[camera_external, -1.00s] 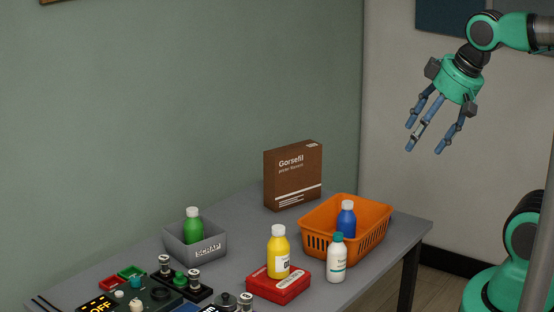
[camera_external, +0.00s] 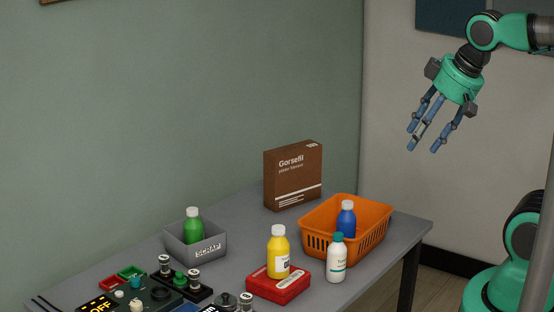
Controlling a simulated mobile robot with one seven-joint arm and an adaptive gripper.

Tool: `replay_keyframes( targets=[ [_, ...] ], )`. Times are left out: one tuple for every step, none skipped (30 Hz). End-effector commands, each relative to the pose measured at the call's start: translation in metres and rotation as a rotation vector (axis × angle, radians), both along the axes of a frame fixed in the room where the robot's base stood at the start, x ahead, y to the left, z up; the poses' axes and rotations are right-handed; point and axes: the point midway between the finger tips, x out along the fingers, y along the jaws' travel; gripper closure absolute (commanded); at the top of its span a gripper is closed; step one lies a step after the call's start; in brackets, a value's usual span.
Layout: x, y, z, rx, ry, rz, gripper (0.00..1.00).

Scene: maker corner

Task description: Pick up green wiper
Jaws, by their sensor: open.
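I cannot make out a wiper in this view. Green things on the table are a green bottle (camera_external: 193,226) with a white cap, upright in the grey SCRAP bin (camera_external: 181,251), a small green rounded part (camera_external: 180,279) between two metal-topped posts on a black base, and a small green tray (camera_external: 131,271) at the left. My gripper (camera_external: 422,146) hangs high at the upper right, away from the table. Its blue fingers are apart, point down and hold nothing.
The grey table (camera_external: 230,207) carries an orange basket (camera_external: 375,244) with a blue bottle (camera_external: 346,220), a white bottle (camera_external: 336,262), a yellow bottle (camera_external: 279,252) on a red box (camera_external: 292,289), and a brown Gorsefil box (camera_external: 292,176). A control panel (camera_external: 157,294) fills the front left.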

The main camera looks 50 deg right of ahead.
Motion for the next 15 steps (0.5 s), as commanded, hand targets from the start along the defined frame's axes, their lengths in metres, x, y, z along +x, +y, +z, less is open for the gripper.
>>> replay_keyframes(
  targets=[
    [0.0, 0.0, 0.0, 0.0, 0.0, 0.0, 0.6],
    [0.0, 0.0, 0.0, 0.0, 0.0, 0.0, 0.6],
    [0.0, 0.0, 0.0, 0.0, 0.0, 0.0, 0.6],
    [0.0, 0.0, 0.0, 0.0, 0.0, 0.0, 0.6],
    [0.0, 0.0, 0.0, 0.0, 0.0, 0.0, 0.6],
    [0.0, 0.0, 0.0, 0.0, 0.0, 0.0, 0.6],
    [0.0, 0.0, 0.0, 0.0, 0.0, 0.0, 0.6],
    [0.0001, 0.0, 0.0, 0.0, 0.0, 0.0, 0.6],
    [0.0003, 0.0001, 0.0003, 0.0, 0.0, 0.0, 0.6],
    [0.0008, 0.0001, 0.0006, 0.0, 0.0, 0.0, 0.6],
    [0.0014, 0.0002, 0.0011, 0.0, 0.001, 0.0, 0.6],
    [0.0028, 0.0003, 0.002, 0.001, 0.002, 0.0, 0.6],
    [0.0043, 0.0004, 0.003, 0.001, 0.003, 0.0, 0.6],
    [0.006, 0.0006, 0.004, 0.002, 0.004, -0.001, 0.6],
    [0.009, 0.0008, 0.0056, 0.002, 0.007, -0.001, 0.6]
  ],
)
